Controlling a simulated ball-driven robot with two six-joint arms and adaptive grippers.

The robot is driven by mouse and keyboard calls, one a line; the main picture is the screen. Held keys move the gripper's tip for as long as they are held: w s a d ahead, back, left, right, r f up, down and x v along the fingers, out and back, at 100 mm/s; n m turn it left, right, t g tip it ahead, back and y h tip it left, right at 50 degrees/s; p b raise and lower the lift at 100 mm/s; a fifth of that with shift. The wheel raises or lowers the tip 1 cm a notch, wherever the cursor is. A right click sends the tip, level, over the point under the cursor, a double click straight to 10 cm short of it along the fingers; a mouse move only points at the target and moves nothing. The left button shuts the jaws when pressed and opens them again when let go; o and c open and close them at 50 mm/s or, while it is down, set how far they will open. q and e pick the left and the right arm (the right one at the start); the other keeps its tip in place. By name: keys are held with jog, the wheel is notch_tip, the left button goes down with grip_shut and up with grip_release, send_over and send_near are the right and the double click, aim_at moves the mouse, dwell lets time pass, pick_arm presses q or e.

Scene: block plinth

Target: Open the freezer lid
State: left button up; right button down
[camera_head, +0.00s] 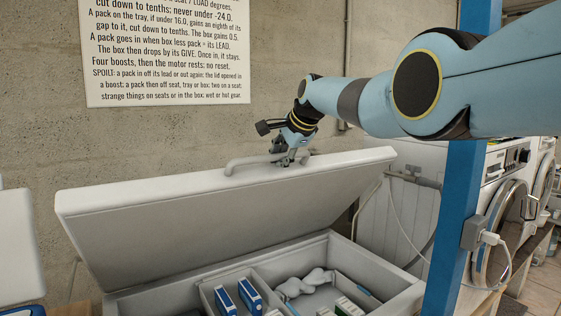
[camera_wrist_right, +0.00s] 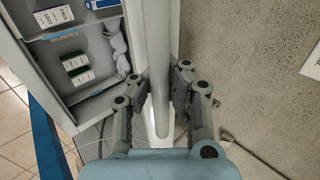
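The white freezer lid (camera_head: 230,205) stands raised at a slant over the freezer box (camera_head: 400,290), hinged side low. Its handle (camera_head: 245,161) is a pale bar on the lid's upper edge. My right gripper (camera_head: 289,157) is at the right part of this handle. In the right wrist view the handle (camera_wrist_right: 160,60) runs between the two fingers of my right gripper (camera_wrist_right: 157,88), which close on it from both sides. My left gripper is not in view.
Inside the freezer are blue-and-white packs (camera_head: 249,296), a lumpy grey pack (camera_head: 305,284) and green-and-white packs (camera_head: 347,307). A blue post (camera_head: 458,220) stands at right, before washing machines (camera_head: 508,205). A printed sign (camera_head: 165,50) hangs on the concrete wall behind.

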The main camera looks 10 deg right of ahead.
jog(key=c, duration=1.4)
grip_release()
jog(key=shift+s+d+r, duration=0.2)
jog(key=shift+s+r, duration=0.05)
jog(key=shift+r, duration=0.1)
jog(key=shift+o, duration=0.8)
jog(key=shift+w+a+f, duration=0.1)
jog(key=shift+f, duration=0.05)
